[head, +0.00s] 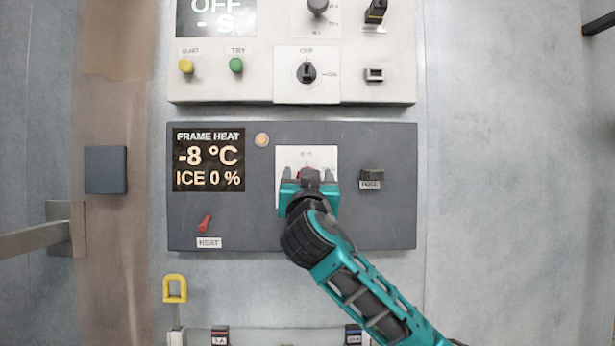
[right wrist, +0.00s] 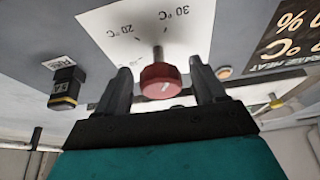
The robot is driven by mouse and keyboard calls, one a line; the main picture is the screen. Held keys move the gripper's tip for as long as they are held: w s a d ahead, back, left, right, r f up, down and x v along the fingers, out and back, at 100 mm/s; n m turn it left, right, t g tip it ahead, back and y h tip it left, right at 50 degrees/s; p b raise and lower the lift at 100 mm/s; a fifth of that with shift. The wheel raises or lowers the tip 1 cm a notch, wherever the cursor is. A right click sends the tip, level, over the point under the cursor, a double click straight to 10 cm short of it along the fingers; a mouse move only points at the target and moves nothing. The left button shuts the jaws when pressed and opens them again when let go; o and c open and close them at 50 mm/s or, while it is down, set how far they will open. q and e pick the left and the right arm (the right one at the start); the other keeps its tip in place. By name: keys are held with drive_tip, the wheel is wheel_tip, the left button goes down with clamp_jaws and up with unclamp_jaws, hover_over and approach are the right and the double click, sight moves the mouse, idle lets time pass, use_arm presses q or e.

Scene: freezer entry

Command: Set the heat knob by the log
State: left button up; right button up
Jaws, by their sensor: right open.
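The heat knob is red, on a thin shaft, in front of a white dial plate (head: 318,158) on the dark Frame Heat panel (head: 350,225). In the right wrist view the knob (right wrist: 161,80) sits between the fingers of my right gripper (right wrist: 160,67), with a gap on each side. The plate there (right wrist: 115,20) reads 20 °C and 30 °C. In the head view my right gripper (head: 308,180) is over the dial and hides most of the knob. No log shows. My left gripper is not in view.
A red lever (head: 205,222) labelled HEAT is at the panel's lower left. A black block (head: 372,176) with a small label is right of the dial. An upper panel (head: 225,85) carries buttons and another knob (head: 306,72). A yellow loop (head: 175,288) is below.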

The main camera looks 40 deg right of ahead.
drive_tip(key=c, duration=1)
